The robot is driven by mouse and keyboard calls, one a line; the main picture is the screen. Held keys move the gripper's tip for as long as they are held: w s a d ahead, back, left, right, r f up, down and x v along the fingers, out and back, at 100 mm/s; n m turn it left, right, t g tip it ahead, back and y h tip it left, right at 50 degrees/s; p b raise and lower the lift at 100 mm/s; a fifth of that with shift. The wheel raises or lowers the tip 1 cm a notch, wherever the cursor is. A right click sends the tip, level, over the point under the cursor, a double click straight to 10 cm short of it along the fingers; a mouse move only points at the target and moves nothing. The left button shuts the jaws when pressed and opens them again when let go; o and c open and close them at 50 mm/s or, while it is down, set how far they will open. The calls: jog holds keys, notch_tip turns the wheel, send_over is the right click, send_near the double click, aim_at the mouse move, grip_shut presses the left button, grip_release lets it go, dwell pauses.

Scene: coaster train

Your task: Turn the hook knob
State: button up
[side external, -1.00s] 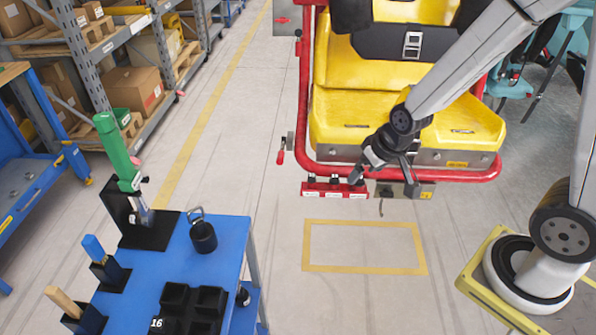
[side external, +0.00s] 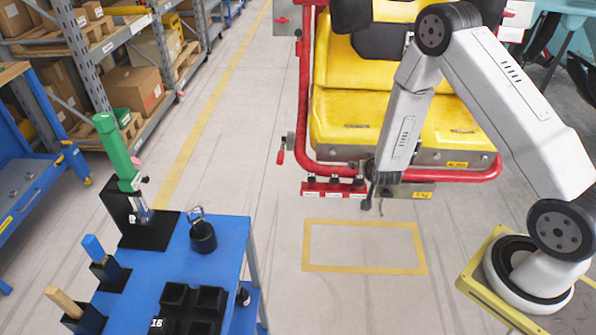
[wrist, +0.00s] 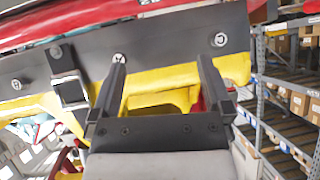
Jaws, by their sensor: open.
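The yellow coaster seat (side external: 345,120) has a red tube frame and a grey front bar. A red strip (side external: 322,188) with several small black knobs and white labels hangs under the bar. My gripper (side external: 368,193) points down at the right end of this strip, in front of the grey box that carries a hook. My arm hides most of that box, and I cannot make out the hook knob clearly. In the wrist view my gripper (wrist: 162,62) is open, its two fingers apart with nothing between them. A grey bar (wrist: 165,45) with bolts and a black square fitting (wrist: 70,88) lies beyond the fingers.
A blue cart (side external: 215,265) with a green-handled tool (side external: 118,150), a black weight (side external: 203,235) and black bins (side external: 192,310) stands at lower left. Shelves with boxes line the left. The floor inside the yellow outline (side external: 365,270) is clear.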

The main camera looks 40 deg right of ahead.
jog(key=s+d+f+m+h, duration=0.2)
jog(key=s+d+f+h, duration=0.3)
jog(key=d+f, duration=0.15)
jog(key=n+t+h, duration=0.1)
jog(key=n+t, duration=0.1)
jog(key=t, duration=0.2)
send_near(387, 197)
jog(key=shift+x, duration=1.05)
jog(key=shift+r, duration=0.1)
jog(key=shift+x, duration=3.9)
jog(key=c, duration=1.2)
jog(key=shift+c, duration=0.2)
